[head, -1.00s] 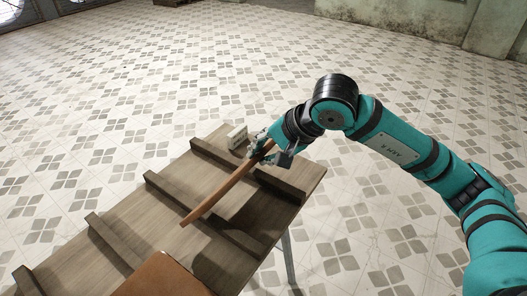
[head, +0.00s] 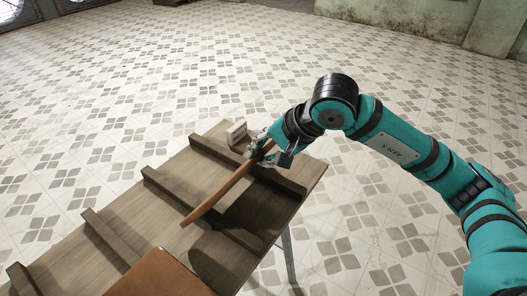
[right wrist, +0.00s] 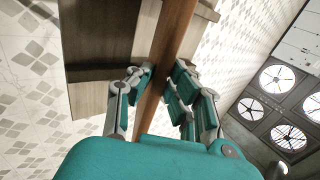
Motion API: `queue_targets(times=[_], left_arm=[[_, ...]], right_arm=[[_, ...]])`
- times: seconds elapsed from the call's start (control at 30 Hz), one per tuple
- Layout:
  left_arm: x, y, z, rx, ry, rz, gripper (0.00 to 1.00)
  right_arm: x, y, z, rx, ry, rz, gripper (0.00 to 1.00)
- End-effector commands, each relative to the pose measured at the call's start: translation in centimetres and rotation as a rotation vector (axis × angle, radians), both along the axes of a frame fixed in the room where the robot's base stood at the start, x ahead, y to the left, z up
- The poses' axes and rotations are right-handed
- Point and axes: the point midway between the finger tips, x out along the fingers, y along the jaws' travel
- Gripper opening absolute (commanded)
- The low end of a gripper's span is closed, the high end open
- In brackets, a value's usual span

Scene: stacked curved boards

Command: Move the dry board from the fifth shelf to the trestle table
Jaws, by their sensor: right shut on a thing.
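A reddish-brown board (head: 222,191) is held edge-up and slanting over the trestle table (head: 130,208) in the head view. My right gripper (head: 268,151) is shut on it near its far end. In the right wrist view the board (right wrist: 170,48) runs between the two fingers (right wrist: 160,82), with the table behind it. I cannot tell whether its lower edge touches the table's crosswise strips. Another brown board (head: 160,276) lies at the table's near end, cut off by the frame. My left gripper is not in view.
Several raised wooden strips (head: 107,238) cross the tabletop. A small pale block (head: 237,132) stands at the table's far edge. The tiled floor (head: 200,80) around the far side is open. A stained wall (head: 405,20) is at the back right.

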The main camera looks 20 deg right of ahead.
Motion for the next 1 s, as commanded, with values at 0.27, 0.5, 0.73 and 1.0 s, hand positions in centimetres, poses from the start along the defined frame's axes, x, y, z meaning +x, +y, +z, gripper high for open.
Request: queue_targets(times=[0.27,0.5,0.73,1.0], left_arm=[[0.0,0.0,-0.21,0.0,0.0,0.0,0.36],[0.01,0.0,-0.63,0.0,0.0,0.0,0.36],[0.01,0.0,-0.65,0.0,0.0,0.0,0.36],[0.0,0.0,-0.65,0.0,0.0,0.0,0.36]], right_arm=[[0.18,0.13,0.11,0.002,-0.005,0.0,0.0],[0.54,0.38,0.05,0.002,-0.004,-0.001,0.0],[0.61,0.44,0.12,0.002,-0.004,-0.001,0.0],[0.58,0.45,0.08,0.002,-0.002,0.0,0.36]])
